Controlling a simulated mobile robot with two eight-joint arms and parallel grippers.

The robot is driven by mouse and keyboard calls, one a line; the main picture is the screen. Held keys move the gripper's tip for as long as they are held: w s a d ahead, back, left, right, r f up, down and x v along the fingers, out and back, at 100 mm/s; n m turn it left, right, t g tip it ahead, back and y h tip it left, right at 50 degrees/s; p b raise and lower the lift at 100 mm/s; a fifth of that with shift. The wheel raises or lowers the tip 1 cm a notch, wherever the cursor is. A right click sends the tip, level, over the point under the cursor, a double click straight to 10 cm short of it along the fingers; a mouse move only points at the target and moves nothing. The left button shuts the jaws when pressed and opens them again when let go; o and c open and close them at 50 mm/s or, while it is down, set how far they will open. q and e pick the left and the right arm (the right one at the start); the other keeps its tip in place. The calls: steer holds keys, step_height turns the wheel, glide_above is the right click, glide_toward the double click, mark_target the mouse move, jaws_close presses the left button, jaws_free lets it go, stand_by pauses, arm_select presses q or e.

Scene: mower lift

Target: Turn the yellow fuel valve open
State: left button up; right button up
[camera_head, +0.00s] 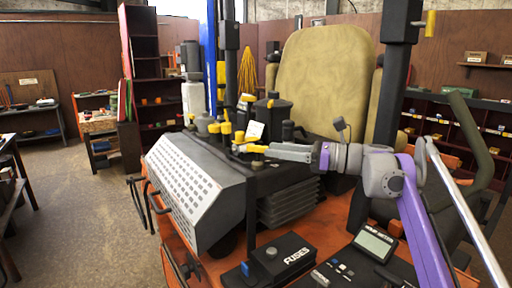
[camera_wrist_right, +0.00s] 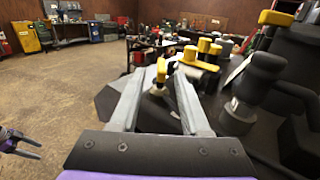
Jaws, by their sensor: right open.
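The yellow fuel valve handle (camera_head: 258,149) sits on top of the machine, behind the perforated grey cover. It also shows in the right wrist view (camera_wrist_right: 162,71), with a small round base below it. My right gripper (camera_head: 268,151) reaches in from the right in the head view. Its two grey fingers are apart, and in the right wrist view (camera_wrist_right: 165,75) the handle appears between their tips. I cannot tell whether either finger touches it. My left gripper (camera_wrist_right: 30,147) shows only at the left edge of the right wrist view, its fingers apart and nothing visible between them.
Several yellow-capped fittings (camera_wrist_right: 204,44) crowd close beside the valve. A dark cylinder (camera_wrist_right: 258,82) stands to the right of my fingers. A tan seat (camera_head: 325,75) rises behind, and a black fuse box (camera_head: 282,257) lies in front. Open floor (camera_head: 85,210) is at left.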

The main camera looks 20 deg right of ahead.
mark_target(258, 146)
steer(key=x, duration=0.5)
steer(key=shift+w+a, duration=0.15)
steer(key=shift+w, duration=0.05)
jaws_close()
